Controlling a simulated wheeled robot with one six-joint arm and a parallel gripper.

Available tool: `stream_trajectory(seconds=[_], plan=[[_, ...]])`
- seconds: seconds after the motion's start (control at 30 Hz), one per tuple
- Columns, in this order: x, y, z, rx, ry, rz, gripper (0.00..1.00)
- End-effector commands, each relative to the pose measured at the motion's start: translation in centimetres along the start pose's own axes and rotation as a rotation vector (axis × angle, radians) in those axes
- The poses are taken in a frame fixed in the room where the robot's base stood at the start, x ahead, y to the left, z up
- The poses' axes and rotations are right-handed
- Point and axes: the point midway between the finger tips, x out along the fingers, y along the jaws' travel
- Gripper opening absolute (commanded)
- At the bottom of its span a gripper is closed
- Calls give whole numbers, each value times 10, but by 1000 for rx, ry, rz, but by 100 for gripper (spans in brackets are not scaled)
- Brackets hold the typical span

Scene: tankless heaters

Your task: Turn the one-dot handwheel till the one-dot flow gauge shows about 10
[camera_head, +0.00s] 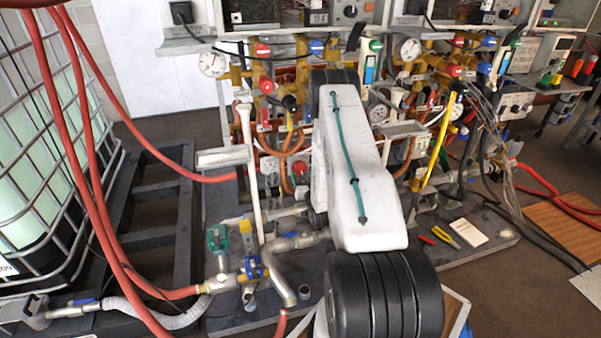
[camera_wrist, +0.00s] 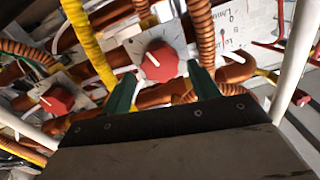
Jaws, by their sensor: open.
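In the wrist view a red handwheel (camera_wrist: 158,62) with a white pointer mark sits on a pale square plate. A second red handwheel (camera_wrist: 57,100) on a similar plate is to the left. I cannot make out dot marks on either. My gripper (camera_wrist: 162,76) is open, its green fingertips low on either side of the first handwheel; I cannot tell whether they touch it. In the head view my arm hides my gripper. Round white gauges show there: one at left (camera_head: 212,62), one at upper right (camera_head: 410,50), and one lower (camera_head: 378,113). Their dots and readings are too small to read.
Copper pipes and a yellow hose (camera_wrist: 88,42) run close around the handwheels. In the head view a white post (camera_head: 250,170) stands left of my arm, and red hoses (camera_head: 92,150) hang at the left. Pliers (camera_head: 445,237) lie at right on the dark base.

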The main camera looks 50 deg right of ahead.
Motion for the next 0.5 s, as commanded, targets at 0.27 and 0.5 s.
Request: stream_trajectory(seconds=[0.27, 0.5], plan=[[38, 0, 1, 1, -1, 1, 61], [45, 0, 0, 1, -2, 2, 61]])
